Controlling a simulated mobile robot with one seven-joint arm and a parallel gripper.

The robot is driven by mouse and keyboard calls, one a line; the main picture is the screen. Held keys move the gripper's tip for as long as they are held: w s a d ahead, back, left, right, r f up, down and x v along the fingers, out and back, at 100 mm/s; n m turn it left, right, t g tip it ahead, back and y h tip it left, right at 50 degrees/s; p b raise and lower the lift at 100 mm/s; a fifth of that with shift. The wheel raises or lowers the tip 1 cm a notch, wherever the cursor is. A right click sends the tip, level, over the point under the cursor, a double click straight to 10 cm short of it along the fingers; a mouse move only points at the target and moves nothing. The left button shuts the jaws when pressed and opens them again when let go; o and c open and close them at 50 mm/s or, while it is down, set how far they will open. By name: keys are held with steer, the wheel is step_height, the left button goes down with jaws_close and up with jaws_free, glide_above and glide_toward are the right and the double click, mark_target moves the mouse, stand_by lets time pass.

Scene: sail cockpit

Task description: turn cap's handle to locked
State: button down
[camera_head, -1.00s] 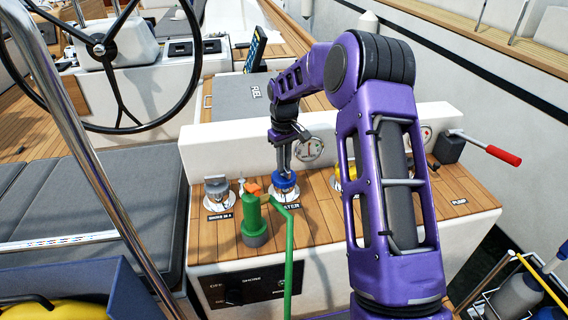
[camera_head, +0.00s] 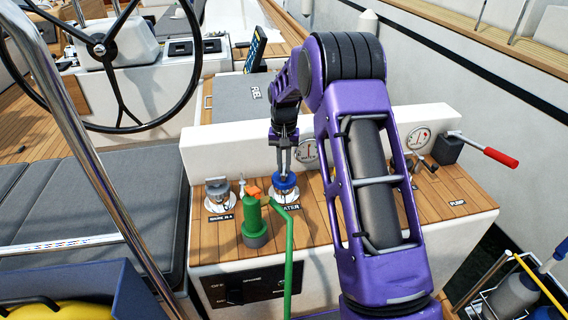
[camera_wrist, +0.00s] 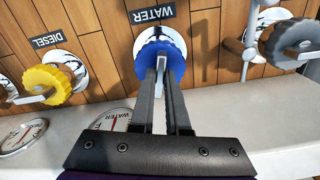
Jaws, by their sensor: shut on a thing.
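The blue cap (camera_head: 285,188) sits on its round pale deck plate beside the WATER label (camera_head: 290,207). It also shows in the wrist view as a blue ribbed ring (camera_wrist: 177,62). My gripper (camera_head: 285,172) reaches down onto the cap from above. In the wrist view its two fingers (camera_wrist: 161,65) are close together at the middle of the cap, shut on its handle. The fingers hide most of the handle, so I cannot tell its exact angle.
A yellow cap (camera_wrist: 44,84) by the DIESEL label and a grey cap (camera_head: 217,188) flank the blue one. A green nozzle (camera_head: 255,218) with a hose stands in front. A white wall with gauges (camera_head: 419,138) rises behind. A red-handled pump lever (camera_head: 500,157) is at right.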

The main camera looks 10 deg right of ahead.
steer(key=m+p, duration=0.1)
steer(key=m, duration=0.4)
steer(key=shift+r+m, duration=0.1)
steer(key=shift+m, duration=0.2)
steer(key=m+p, duration=0.1)
steer(key=m, duration=0.3)
steer(key=shift+m, duration=0.4)
steer(key=c, duration=0.9)
jaws_free()
step_height(320, 180, up, 17)
steer(key=p, duration=0.2)
steer(key=shift+r, duration=0.15)
